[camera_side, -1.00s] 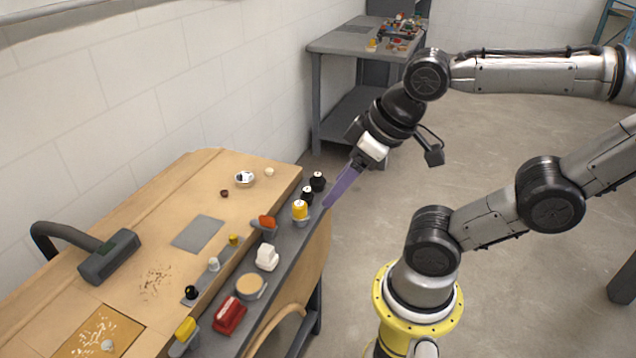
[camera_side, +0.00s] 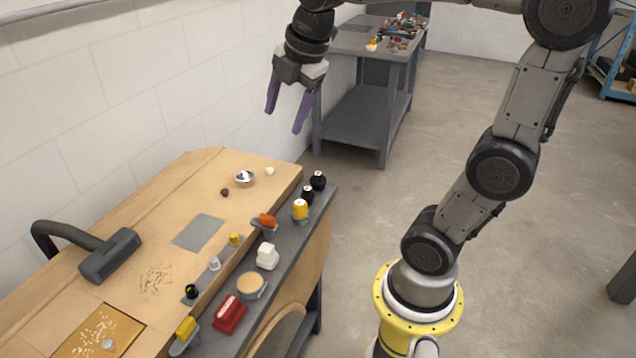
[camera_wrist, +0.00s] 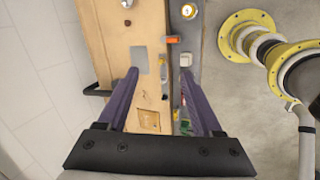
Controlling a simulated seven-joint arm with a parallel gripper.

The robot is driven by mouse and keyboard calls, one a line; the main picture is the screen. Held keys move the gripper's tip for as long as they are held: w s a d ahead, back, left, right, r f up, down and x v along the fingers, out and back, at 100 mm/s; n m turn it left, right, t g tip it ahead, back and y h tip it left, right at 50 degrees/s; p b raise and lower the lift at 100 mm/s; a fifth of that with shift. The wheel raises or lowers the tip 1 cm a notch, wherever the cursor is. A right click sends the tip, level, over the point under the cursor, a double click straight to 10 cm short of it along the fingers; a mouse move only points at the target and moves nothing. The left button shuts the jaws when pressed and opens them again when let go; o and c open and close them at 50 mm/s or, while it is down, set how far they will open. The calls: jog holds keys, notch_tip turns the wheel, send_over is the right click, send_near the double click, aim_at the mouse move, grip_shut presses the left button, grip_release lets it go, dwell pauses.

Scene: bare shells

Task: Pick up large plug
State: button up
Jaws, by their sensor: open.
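My gripper (camera_side: 284,120) is open and empty, high above the far end of the workbench, its purple fingers pointing down. Its open fingers also show in the wrist view (camera_wrist: 159,75). I cannot tell for sure which piece is the large plug. On the grey front ledge stand a white block-shaped piece (camera_side: 267,256), a yellow-topped piece (camera_side: 300,209), an orange piece (camera_side: 267,220), a round tan-topped piece (camera_side: 250,285) and a red piece (camera_side: 230,314). The white piece also shows in the wrist view (camera_wrist: 186,60), near the right fingertip. Nothing touches the gripper.
Two black-topped pieces (camera_side: 318,180) stand at the ledge's far end. A second table (camera_side: 365,45) stands behind. The air around my gripper is clear.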

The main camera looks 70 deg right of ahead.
jog(key=w+d+f+n+g, duration=0.1)
jog(key=w+d+f, duration=0.15)
jog(key=d, duration=0.35)
jog(key=w+d+f+n+g, duration=0.1)
jog(key=w+d+f, duration=0.1)
jog(key=w+d, duration=0.25)
jog(key=m+g+y, duration=0.1)
jog(key=m+g, duration=0.1)
send_over(317, 174)
jog(key=f, duration=1.9)
jog(key=shift+w+d+f, duration=0.2)
jog(key=shift+w+f, duration=0.05)
jog(key=shift+f, duration=0.15)
jog(key=shift+s+a+f, duration=0.1)
jog(key=shift+s+f, duration=0.05)
jog(key=shift+f, duration=1.3)
jog(key=shift+s+f, duration=0.15)
jog(key=shift+f, duration=1.25)
jog(key=shift+c, duration=0.2)
grip_shut()
